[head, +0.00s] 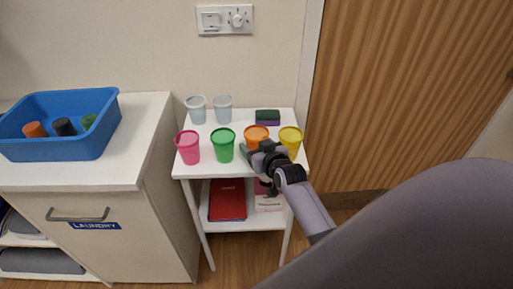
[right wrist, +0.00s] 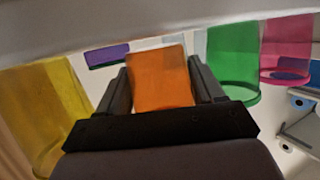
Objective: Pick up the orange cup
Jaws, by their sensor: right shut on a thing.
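The orange cup (head: 256,134) stands on the small white table (head: 182,166), in the front row between the green cup (head: 223,146) and the yellow cup (head: 291,141). My right gripper (head: 257,149) reaches it from the front. In the right wrist view the orange cup (right wrist: 162,80) sits between the two dark fingers of my right gripper (right wrist: 161,92), which are shut on it. Whether its base is off the table is hidden. My left gripper is not in view.
A pink cup (head: 188,147) stands left of the green cup. Two clear cups (head: 196,109) (head: 223,108) and a sponge (head: 267,117) are at the back. A blue bin (head: 60,147) is on the left cabinet. A wooden door (head: 400,90) is at right.

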